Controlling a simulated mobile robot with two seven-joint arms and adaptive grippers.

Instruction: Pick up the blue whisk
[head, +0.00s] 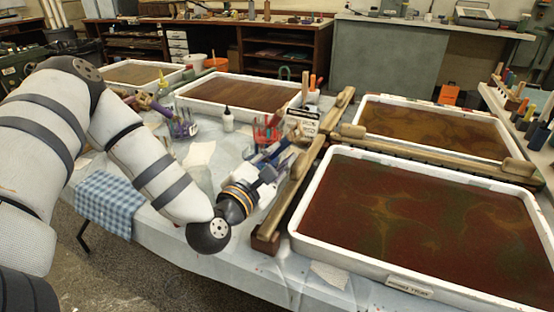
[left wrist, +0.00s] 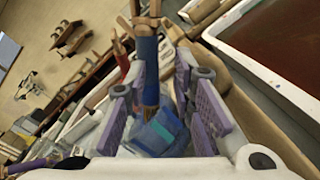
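My left gripper (head: 276,158) is over the table between the trays, its fingers pointing away from me. In the left wrist view its two purple-padded fingers (left wrist: 160,85) stand apart. A blue whisk (left wrist: 147,70), with brown bristle-like sticks at its top, rises between them. Narrow gaps seem to show beside it, so I see no firm grip; contact at the fingertips is unclear. In the head view the gripper largely hides the blue whisk. A red whisk (head: 265,131) stands just beyond the gripper. My right gripper is not in view.
A marbling tray (head: 300,228) lies close on the right, with wooden rails (head: 298,190) beside the gripper. A labelled container (head: 303,121) stands just beyond. A white bottle (head: 228,122) and a purple item (head: 185,130) are to the left. A far tray (head: 180,93) lies behind.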

